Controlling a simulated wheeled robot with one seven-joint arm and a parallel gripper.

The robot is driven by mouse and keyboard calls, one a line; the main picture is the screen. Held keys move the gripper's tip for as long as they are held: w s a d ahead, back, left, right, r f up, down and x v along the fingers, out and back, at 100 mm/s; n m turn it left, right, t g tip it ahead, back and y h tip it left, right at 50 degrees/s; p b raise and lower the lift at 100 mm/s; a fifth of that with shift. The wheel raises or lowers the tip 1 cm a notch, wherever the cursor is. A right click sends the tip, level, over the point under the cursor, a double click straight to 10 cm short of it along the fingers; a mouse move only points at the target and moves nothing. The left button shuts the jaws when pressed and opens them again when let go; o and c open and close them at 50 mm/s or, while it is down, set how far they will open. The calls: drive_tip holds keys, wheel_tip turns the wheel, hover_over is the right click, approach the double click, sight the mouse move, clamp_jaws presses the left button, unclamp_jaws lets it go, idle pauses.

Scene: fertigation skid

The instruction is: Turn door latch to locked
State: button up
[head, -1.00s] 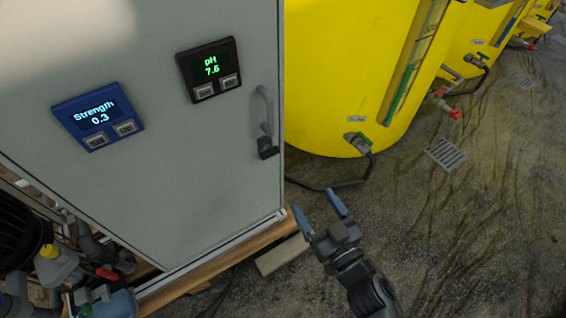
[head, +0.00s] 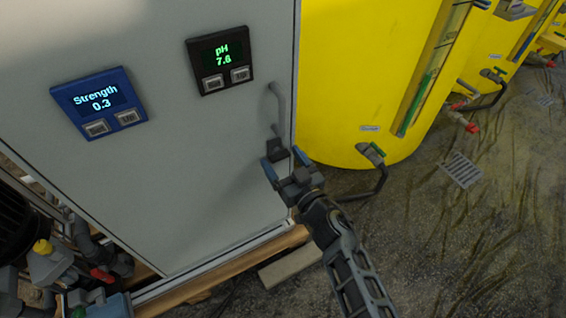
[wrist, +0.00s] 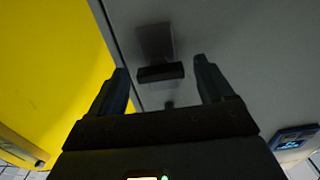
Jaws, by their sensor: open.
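The door latch (head: 275,147) is a small dark block low on the grey cabinet door, close to the door's right edge and just below the pull handle. In the wrist view the latch (wrist: 160,73) shows as a dark bar lying crosswise between my two fingers, with a darker patch beyond it. My gripper (head: 285,161) is open and empty in front of the latch, with a finger to each side of it. In the wrist view my gripper (wrist: 161,66) shows a gap between each finger and the bar. I cannot tell whether the fingers reach the latch's depth.
A grey pull handle (head: 277,104) sits above the latch. The blue Strength panel (head: 99,103) reads 0.3 and the black pH panel (head: 220,60) reads 7.6 on the same door. A yellow tank (head: 350,80) with a valve and hose stands right of the cabinet.

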drive_tip(key=shift+w+a, duration=0.15)
drive_tip(key=shift+w, duration=0.05)
drive_tip(key=c, duration=1)
